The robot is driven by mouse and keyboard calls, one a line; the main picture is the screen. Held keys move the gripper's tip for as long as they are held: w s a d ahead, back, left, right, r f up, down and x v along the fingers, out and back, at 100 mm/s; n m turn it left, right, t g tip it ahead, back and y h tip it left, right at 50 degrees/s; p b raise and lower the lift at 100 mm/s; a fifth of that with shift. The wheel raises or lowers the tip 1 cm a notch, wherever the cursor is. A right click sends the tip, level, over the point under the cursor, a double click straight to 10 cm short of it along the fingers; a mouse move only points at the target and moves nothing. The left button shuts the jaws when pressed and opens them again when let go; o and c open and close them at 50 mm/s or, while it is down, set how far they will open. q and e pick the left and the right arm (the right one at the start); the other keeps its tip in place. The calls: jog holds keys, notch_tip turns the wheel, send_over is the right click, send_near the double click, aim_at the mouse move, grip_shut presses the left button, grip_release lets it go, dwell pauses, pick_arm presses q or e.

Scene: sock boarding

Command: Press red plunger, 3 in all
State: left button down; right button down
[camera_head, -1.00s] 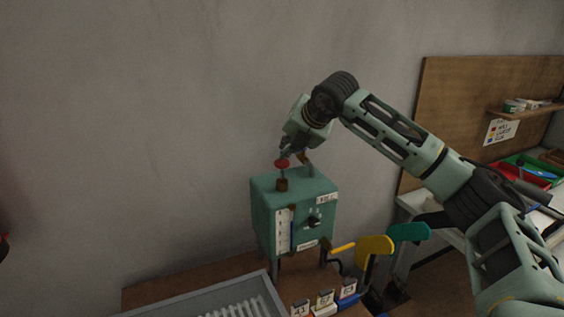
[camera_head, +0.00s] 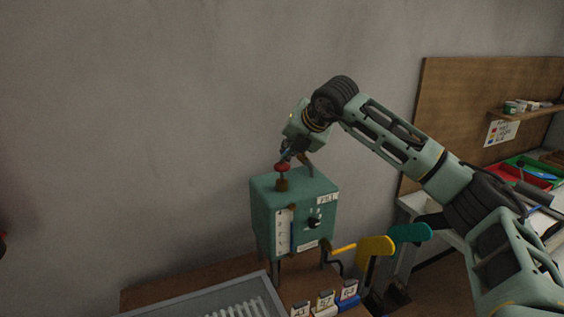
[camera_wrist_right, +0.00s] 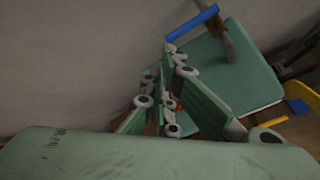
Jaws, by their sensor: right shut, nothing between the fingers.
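The red plunger (camera_head: 282,167) stands on a short brown collar on top of a green box (camera_head: 275,225). My right gripper (camera_head: 286,156) is shut and empty, pointing down just over the red cap. Its fingertips look touching or very near the cap; I cannot tell which. In the right wrist view the shut fingers (camera_wrist_right: 172,95) cover most of the plunger, with only a little red showing among them. The box top (camera_wrist_right: 245,85) shows beyond them. My left gripper is not in view.
A grey tray (camera_head: 150,313) lies in front of the box on the brown table. Tagged blocks (camera_head: 325,303), yellow (camera_head: 375,247) and teal (camera_head: 408,233) paddles stand at its right. A wooden board (camera_head: 465,85) stands farther right. The wall lies close behind.

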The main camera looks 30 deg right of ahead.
jog(key=shift+f+b, duration=0.85)
jog(key=shift+f, duration=0.15)
dwell(0.5)
jog(key=shift+r, duration=0.1)
jog(key=shift+r+p, duration=1.2)
jog(key=shift+r, duration=0.85)
notch_tip(320, 180, up, 5)
jog(key=p, duration=0.3)
dwell(1.3)
